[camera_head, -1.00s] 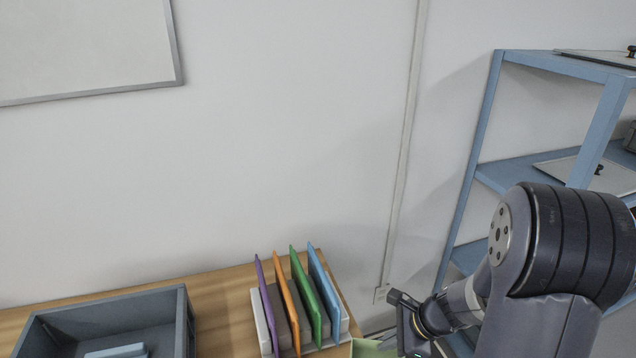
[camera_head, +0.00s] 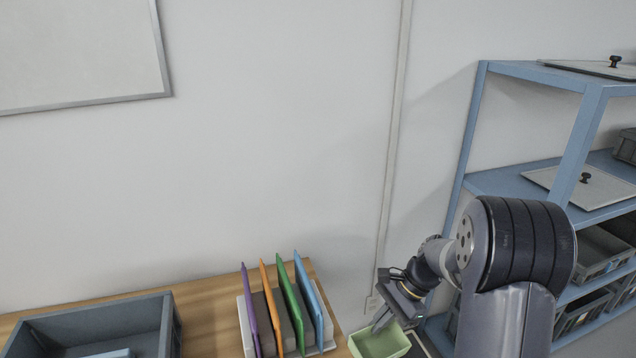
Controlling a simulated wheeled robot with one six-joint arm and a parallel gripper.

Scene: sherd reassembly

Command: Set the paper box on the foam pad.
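The paper box appears as a pale green open box (camera_head: 380,345) at the bottom edge, right of the folder rack; its lower part is cut off. My gripper (camera_head: 378,326) reaches down to the box's far rim and appears shut on its wall. The fingertips are small and partly hidden, so the grip is hard to see in detail. I cannot make out the foam pad for certain; a dark flat edge shows just right of the box.
A wooden table (camera_head: 208,312) runs along the wall, with a grey bin (camera_head: 168,325) and a rack of coloured folders (camera_head: 328,330). A blue shelf unit (camera_head: 470,150) with lids and grey crates stands at right, behind my arm.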

